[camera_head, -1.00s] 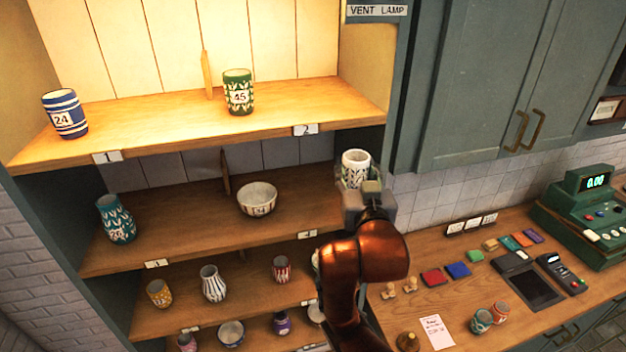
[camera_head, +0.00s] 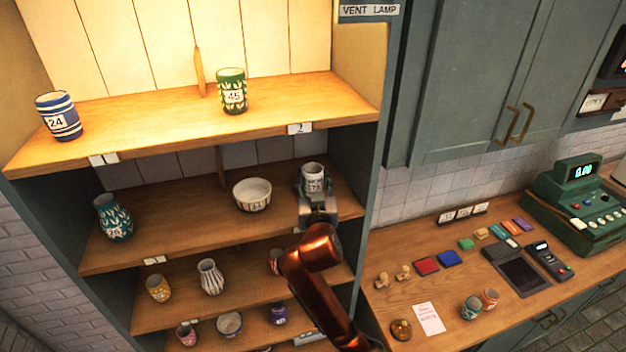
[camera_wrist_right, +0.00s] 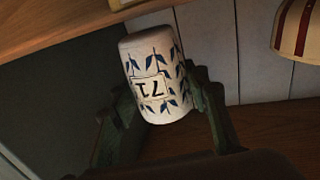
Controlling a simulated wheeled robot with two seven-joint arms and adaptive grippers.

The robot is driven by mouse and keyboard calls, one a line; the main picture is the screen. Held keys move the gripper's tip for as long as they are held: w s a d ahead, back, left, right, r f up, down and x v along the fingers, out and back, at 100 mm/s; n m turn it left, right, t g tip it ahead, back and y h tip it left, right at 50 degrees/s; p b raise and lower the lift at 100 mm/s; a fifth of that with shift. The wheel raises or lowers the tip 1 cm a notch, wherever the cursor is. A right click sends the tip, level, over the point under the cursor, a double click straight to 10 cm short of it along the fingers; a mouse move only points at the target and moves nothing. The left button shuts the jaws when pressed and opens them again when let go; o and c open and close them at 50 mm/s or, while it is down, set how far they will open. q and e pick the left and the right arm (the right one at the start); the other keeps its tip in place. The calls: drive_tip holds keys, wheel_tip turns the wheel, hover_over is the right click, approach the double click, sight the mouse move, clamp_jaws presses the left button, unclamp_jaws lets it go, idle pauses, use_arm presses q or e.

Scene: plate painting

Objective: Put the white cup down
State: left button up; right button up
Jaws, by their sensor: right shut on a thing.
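The white cup (camera_head: 313,174) has dark blue leaf marks and a number label. My right gripper (camera_head: 315,190) is shut on it, inside the second shelf bay from the top, to the right of a white bowl (camera_head: 252,195). In the right wrist view the cup (camera_wrist_right: 155,72) shows upside down between the two fingers of my gripper (camera_wrist_right: 165,105). I cannot tell whether its base touches the shelf board (camera_head: 180,225). My left gripper is not in view.
A teal vase (camera_head: 114,218) stands at the left of the same shelf. The shelf's right side wall (camera_head: 352,150) is close to the cup. The top shelf (camera_head: 160,120) is just above. More pots stand on the lower shelves.

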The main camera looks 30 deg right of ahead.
drive_tip(key=shift+s+d+f, duration=0.1)
drive_tip(key=shift+d+f, duration=0.05)
drive_tip(key=shift+f, duration=0.4)
drive_tip(key=shift+f, duration=0.1)
drive_tip(key=shift+f, duration=0.1)
drive_tip(key=o, duration=1.3)
